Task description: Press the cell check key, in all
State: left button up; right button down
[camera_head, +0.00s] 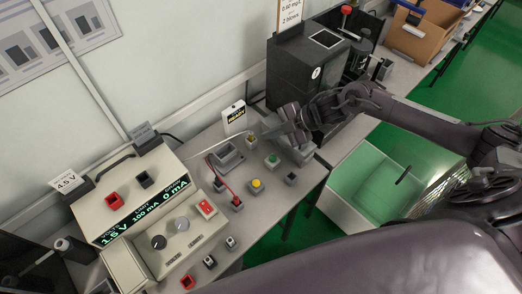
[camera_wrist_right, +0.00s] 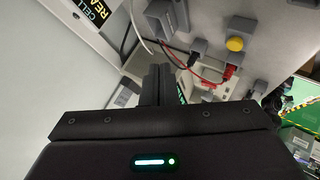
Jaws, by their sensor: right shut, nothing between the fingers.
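My right gripper (camera_head: 268,131) is shut and empty, over the back right of the grey bench, close to a small sign whose lettering is partly legible as "CELL" in the wrist view (camera_wrist_right: 92,10); the sign (camera_head: 234,117) stands at the wall. The shut fingers (camera_wrist_right: 158,84) point at the bench. A yellow round button (camera_head: 256,184) on a grey base and a green one (camera_head: 272,158) sit in front of the gripper. The yellow button also shows in the wrist view (camera_wrist_right: 235,43). No key is legibly labelled cell check. A small key (camera_head: 251,136) is near the fingertips; contact cannot be told. My left gripper is not in view.
A beige tester (camera_head: 150,205) with a green display reading 1.5 V stands at the left. A black box (camera_head: 300,72) stands behind my right arm. A clear-sided bin (camera_head: 385,180) is at the right.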

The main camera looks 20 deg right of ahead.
jog(key=shift+s+d+r+h, duration=0.1)
jog(key=shift+s+d+h, duration=0.15)
jog(key=shift+d, duration=0.25)
jog(key=shift+s+d+h, duration=0.1)
jog(key=shift+d+h, duration=0.15)
jog(key=shift+d, duration=0.25)
jog(key=b, duration=0.6)
send_over(276, 157)
notch_tip(276, 157, down, 8)
jog(key=shift+r, duration=0.15)
jog(key=shift+f+b, duration=0.55)
jog(key=shift+f, duration=0.1)
dwell(0.7)
jog(key=shift+f, duration=0.3)
